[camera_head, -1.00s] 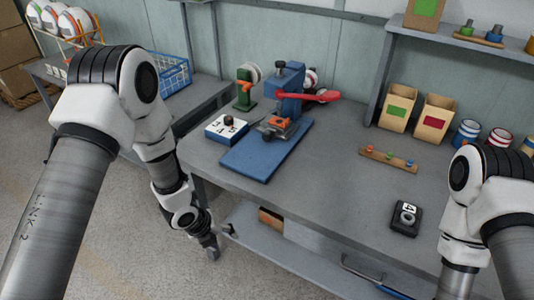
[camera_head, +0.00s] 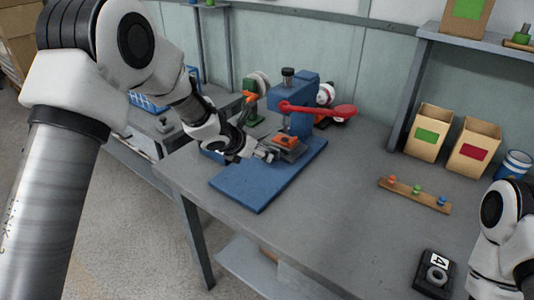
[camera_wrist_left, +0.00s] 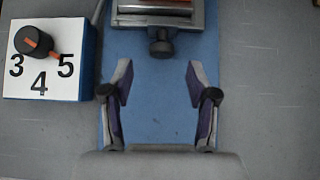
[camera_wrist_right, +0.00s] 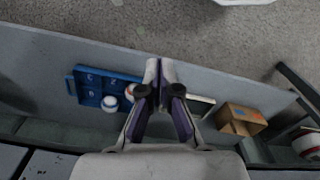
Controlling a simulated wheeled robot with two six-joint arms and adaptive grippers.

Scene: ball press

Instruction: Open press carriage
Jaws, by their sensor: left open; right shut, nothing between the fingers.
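The blue press (camera_head: 303,90) stands on a blue base plate (camera_head: 245,190) on the workbench, with a red lever (camera_head: 335,110) sticking out to the right. Its grey carriage (camera_head: 290,150) with an orange part sits low at the front. In the left wrist view, the carriage edge (camera_wrist_left: 130,14) carries a dark knob (camera_wrist_left: 161,44) at top centre. My left gripper (camera_head: 266,152) is open in front of the carriage. Its fingertips (camera_wrist_left: 160,80) are spread either side of the knob's line, short of the knob, with nothing between them. My right gripper (camera_wrist_right: 159,68) is shut and empty, away from the press.
A white-topped dial box (camera_wrist_left: 42,80) numbered 3, 4, 5 stands left of the base plate. A wooden strip with coloured pegs (camera_head: 414,196), a black block marked 4 (camera_head: 434,272) and two bins (camera_head: 428,132) lie right. A blue tray (camera_wrist_right: 90,88) with balls is near my right gripper.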

